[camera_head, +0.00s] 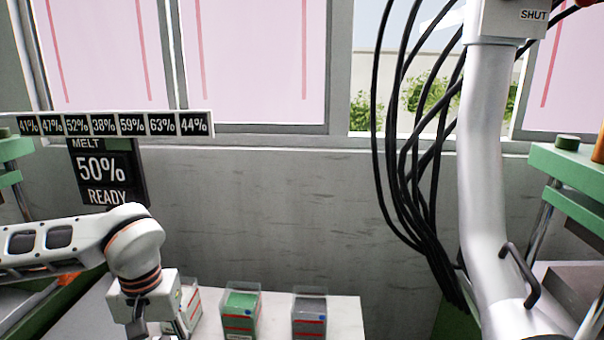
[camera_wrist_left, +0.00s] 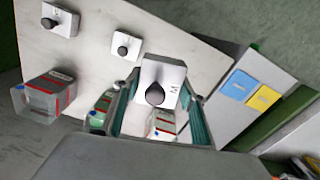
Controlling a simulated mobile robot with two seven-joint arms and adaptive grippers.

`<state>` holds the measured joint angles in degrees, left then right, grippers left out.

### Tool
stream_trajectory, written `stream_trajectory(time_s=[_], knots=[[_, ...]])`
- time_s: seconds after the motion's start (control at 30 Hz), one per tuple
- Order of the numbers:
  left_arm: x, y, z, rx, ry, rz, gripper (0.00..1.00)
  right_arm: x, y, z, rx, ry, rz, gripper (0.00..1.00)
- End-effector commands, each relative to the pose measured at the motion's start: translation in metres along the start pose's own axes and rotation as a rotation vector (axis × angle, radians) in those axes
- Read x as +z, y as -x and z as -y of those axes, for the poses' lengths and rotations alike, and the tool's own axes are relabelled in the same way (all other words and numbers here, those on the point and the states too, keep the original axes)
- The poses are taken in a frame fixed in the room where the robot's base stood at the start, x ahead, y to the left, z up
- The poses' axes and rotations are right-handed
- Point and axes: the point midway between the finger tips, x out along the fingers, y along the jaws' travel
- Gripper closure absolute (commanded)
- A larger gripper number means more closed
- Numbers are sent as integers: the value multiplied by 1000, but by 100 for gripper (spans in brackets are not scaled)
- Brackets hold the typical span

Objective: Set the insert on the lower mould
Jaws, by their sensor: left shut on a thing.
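My left gripper (camera_wrist_left: 165,85) is shut on a white block (camera_wrist_left: 172,73) marked M, with a black knob on its face. In the head view the left gripper (camera_head: 140,328) shows at the lower left, with its fingertips cut off by the bottom edge. I take the white block to be the insert. Two similar white blocks with black knobs (camera_wrist_left: 60,20) (camera_wrist_left: 125,43) lie on the pale bench (camera_wrist_left: 95,58) in the left wrist view. I cannot make out the lower mould in either view. My right gripper is not in view.
Clear boxes stand on the bench: one with green contents (camera_head: 240,312), one with grey (camera_head: 309,318), and one partly behind my left gripper. Green press frames stand at left (camera_head: 14,148) and right (camera_head: 570,175). Black cables (camera_head: 400,140) hang beside a thick silver pipe (camera_head: 485,150).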

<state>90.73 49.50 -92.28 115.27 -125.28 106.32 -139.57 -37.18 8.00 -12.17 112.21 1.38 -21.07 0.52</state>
Motion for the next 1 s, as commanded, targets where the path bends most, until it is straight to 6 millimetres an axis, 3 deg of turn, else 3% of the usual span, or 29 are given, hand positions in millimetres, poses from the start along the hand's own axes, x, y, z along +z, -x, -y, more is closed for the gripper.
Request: stream_trajectory(time_s=[0.23,1.0], knots=[[5,-2,-6,1,-145,-3,99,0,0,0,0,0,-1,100],[5,-2,-6,2,-147,-2,99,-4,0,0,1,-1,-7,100]])
